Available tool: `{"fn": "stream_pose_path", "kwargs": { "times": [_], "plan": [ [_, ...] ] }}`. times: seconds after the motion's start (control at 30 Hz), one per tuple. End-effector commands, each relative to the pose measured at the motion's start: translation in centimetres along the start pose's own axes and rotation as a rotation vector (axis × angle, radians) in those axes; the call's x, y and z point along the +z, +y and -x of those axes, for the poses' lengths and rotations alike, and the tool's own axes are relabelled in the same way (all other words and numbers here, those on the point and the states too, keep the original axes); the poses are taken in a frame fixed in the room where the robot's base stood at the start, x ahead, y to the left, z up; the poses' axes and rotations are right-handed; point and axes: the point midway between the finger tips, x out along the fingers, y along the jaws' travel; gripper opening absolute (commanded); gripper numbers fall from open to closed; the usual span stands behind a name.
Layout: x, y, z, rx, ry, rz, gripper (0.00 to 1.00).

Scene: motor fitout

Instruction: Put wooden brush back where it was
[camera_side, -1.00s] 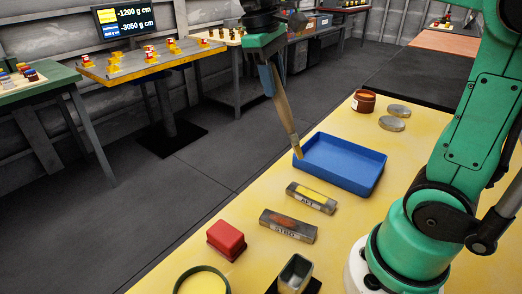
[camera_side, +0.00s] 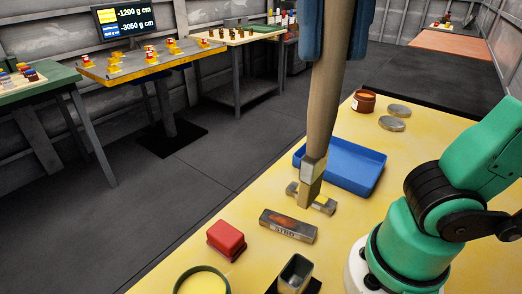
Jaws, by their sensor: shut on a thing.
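The wooden brush (camera_side: 325,110) hangs nearly upright, bristle end down, large in the side view. My gripper (camera_side: 335,45) is at the top edge, its blue fingers on either side of the handle; it is shut on the brush. The brush's lower tip (camera_side: 309,190) overlaps a small grey block (camera_side: 326,206) in the picture and hides its middle. I cannot tell whether the tip touches it. The blue tray (camera_side: 360,185) lies just behind and right of the brush and looks empty where visible.
An orange-brown jar (camera_side: 364,101) and two metal discs (camera_side: 391,124) are behind.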

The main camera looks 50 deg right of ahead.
Motion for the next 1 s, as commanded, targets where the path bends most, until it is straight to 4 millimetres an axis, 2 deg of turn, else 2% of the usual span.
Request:
{"fn": "stream_pose_path", "kwargs": {
  "times": [0.17,0.53,0.63,0.83,1.0],
  "plan": [
    [0.4,-0.2,-3.3,-0.004,0.002,0.018,0.00],
    [2.0,-0.1,-13.2,-0.003,0.002,0.014,0.00],
    [2.3,-0.1,-14.9,-0.003,0.001,0.013,0.00],
    [2.5,-0.1,-16.5,-0.003,0.001,0.013,0.00],
    [2.9,-0.1,-18.8,-0.003,0.001,0.013,0.00]
  ]
}}
